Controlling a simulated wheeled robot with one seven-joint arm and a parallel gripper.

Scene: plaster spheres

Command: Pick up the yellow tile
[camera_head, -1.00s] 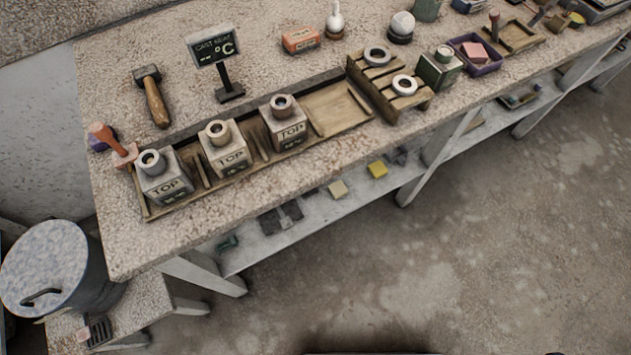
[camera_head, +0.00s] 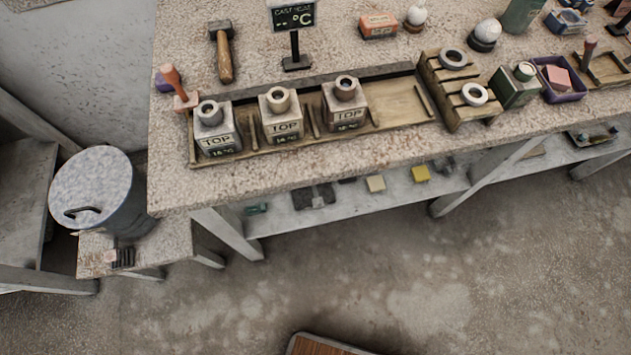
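The yellow tile (camera_head: 421,173) lies on the lower shelf (camera_head: 340,205) under the workbench, in the head view. It is small and flat. A cream tile (camera_head: 376,184) lies just to its left on the same shelf, a little apart from it. My gripper is not in view, so its state and its place relative to the tile do not show.
The workbench (camera_head: 180,180) overhangs the shelf. A slanted leg (camera_head: 490,165) stands right of the yellow tile, another leg (camera_head: 230,235) to the left. A lidded bin (camera_head: 95,185) stands at left. The floor (camera_head: 400,270) in front is clear. A brown wooden panel (camera_head: 320,346) shows at bottom.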

